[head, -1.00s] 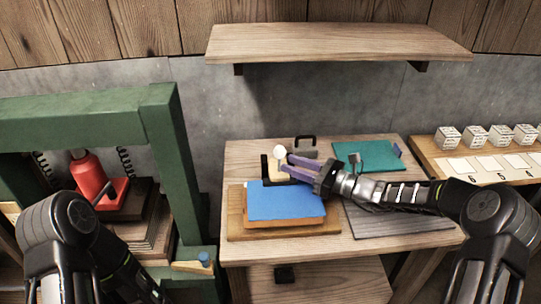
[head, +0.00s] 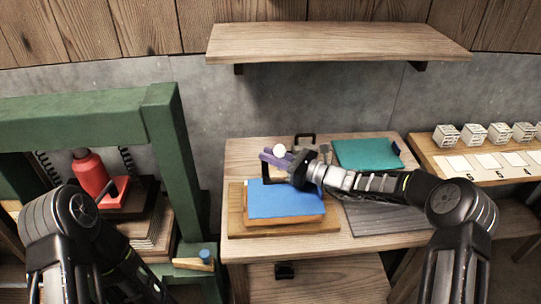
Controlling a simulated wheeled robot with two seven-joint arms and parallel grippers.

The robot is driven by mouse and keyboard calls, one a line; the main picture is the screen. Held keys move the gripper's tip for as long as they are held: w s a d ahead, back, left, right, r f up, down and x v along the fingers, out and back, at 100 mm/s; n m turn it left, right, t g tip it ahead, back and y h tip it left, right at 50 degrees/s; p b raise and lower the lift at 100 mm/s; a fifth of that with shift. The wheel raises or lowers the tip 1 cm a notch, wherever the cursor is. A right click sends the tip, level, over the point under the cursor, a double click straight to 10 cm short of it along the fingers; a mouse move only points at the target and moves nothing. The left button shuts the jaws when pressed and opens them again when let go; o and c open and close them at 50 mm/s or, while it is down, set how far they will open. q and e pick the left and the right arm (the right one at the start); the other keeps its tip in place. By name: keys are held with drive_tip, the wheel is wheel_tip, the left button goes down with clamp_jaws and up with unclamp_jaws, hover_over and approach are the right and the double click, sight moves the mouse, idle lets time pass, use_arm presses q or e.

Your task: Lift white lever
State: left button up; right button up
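The white lever's round knob (head: 279,150) shows at the back of the wooden table, by a black bracket (head: 267,167). The lever's lower part is hidden behind my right gripper. My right gripper (head: 273,158) reaches in from the right, and its purple fingers lie right at the knob, just below it in the picture. Whether they touch or close on the lever is not clear. A blue pad (head: 285,200) on a wooden board lies in front of the bracket. My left arm shows at lower left; its gripper is not visible.
A teal plate (head: 365,153) and a grey ribbed mat (head: 385,218) lie on the table's right. A green frame (head: 172,160) with a red bottle-like jack (head: 91,172) stands at left. A wooden shelf (head: 335,43) hangs above. White blocks (head: 473,133) line the right-hand bench.

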clamp_jaws()
idle(0.4)
